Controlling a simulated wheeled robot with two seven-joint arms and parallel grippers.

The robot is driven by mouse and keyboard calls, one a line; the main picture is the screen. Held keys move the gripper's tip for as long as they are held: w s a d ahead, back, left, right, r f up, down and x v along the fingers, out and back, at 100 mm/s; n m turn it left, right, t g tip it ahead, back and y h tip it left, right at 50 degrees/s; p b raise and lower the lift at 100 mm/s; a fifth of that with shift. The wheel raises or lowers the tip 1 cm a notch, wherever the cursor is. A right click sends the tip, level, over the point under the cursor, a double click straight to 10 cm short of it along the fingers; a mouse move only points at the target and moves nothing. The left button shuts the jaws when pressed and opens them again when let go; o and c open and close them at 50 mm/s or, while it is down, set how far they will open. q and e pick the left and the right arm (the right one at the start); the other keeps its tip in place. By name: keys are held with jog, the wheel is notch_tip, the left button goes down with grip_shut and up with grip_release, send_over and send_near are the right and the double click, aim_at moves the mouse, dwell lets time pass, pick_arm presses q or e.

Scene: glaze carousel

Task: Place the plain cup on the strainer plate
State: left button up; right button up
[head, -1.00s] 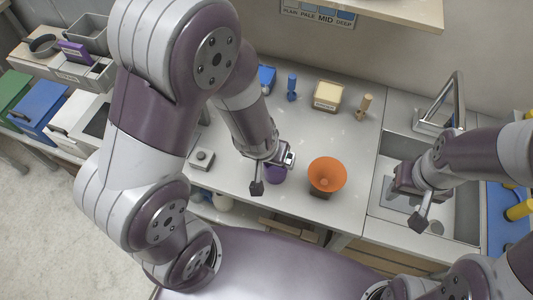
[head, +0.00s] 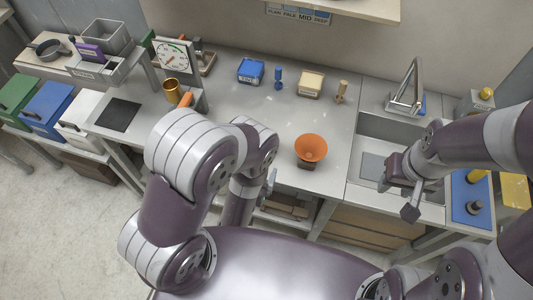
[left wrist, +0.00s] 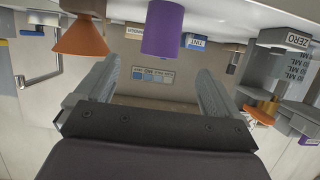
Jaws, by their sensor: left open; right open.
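A purple cup-like thing (left wrist: 162,28) shows upside down at the top of the left wrist view, beyond my left fingers and apart from them. I cannot tell whether it is the plain cup. In the head view my left arm hides it. My left gripper (left wrist: 155,92) is open with nothing between its fingers; in the head view it is hidden. A flat grey plate (head: 376,167) lies in the sink, perhaps the strainer plate; its holes are too small to see. My right gripper (head: 402,198) is open and empty over the sink's front part.
An orange funnel-shaped bowl (head: 311,148) on a dark base stands on the worktop left of the sink (head: 360,190); it also shows in the left wrist view (left wrist: 80,38). A tap (head: 405,95) stands behind the sink. A brass cup (head: 171,90) is near the dial scale (head: 172,57).

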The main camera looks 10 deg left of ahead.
pick_arm(q)
jog(key=shift+t, duration=0.3)
jog(key=b+x, duration=0.1)
jog(key=x, duration=0.3)
jog(key=r+b+x, duration=0.1)
jog(key=x, duration=0.2)
jog(key=shift+w+d+f+b, duration=0.1)
jog(key=shift+w+b, duration=0.05)
jog(key=shift+b, duration=0.2)
jog(key=shift+w, duration=0.35)
jog(key=b+x, duration=0.2)
jog(key=x, duration=0.3)
jog(key=shift+w+a+f+b, duration=0.15)
jog(key=shift+w+a+b, duration=0.1)
jog(key=shift+b, duration=0.1)
jog(key=shift+w, duration=0.2)
jog(key=shift+s, duration=0.1)
jog(key=c, duration=1.1)
